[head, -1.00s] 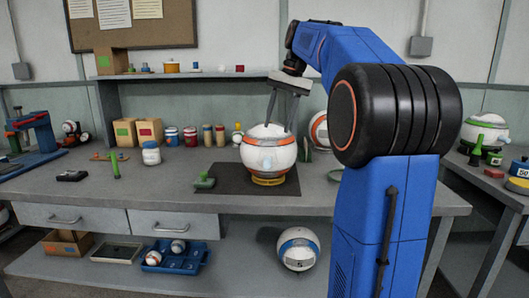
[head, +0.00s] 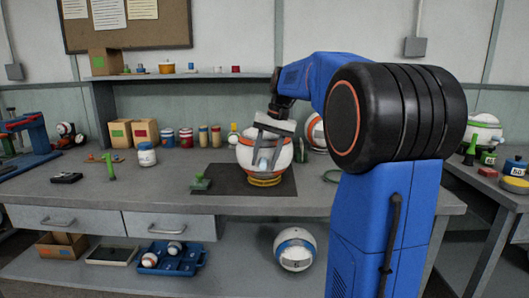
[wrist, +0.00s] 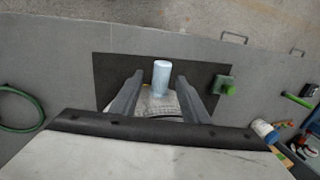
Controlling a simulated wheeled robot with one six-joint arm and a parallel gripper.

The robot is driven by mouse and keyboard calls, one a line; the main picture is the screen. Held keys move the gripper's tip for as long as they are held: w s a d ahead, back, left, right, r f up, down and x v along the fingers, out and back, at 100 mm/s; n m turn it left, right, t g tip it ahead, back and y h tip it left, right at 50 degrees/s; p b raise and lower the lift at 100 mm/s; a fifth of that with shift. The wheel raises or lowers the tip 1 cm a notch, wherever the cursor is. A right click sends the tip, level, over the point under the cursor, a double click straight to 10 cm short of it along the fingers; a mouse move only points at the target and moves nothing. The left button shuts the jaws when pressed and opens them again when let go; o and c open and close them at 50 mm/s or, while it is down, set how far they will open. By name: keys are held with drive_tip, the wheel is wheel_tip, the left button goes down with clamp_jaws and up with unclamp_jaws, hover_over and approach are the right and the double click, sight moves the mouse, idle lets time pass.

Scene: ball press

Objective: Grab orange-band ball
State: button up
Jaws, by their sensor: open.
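A white ball (head: 245,158) with an orange band and a pale blue knob (head: 262,165) on its front sits on a yellow ring (head: 264,181) on a dark mat (head: 226,179). My gripper (head: 268,155) is open, tilted over the ball, its fingers reaching down in front of it. In the wrist view my gripper (wrist: 160,100) shows its two fingers apart, with the pale blue knob (wrist: 161,78) between them. The ball (wrist: 158,104) shows only partly there. I cannot tell whether the fingers touch it. Another white ball with an orange band (head: 316,132) stands behind, partly hidden by my arm.
A green-handled stamp (head: 200,183) lies at the mat's left. A white jar (head: 147,155), boxes and several cans stand farther left and back. A shelf (head: 180,76) runs behind. A blue-banded ball (head: 295,250) is on the lower shelf. The bench front is mostly clear.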

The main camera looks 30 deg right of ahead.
drive_tip(key=shift+x, duration=0.9)
clamp_jaws()
drive_tip(key=shift+r, duration=0.1)
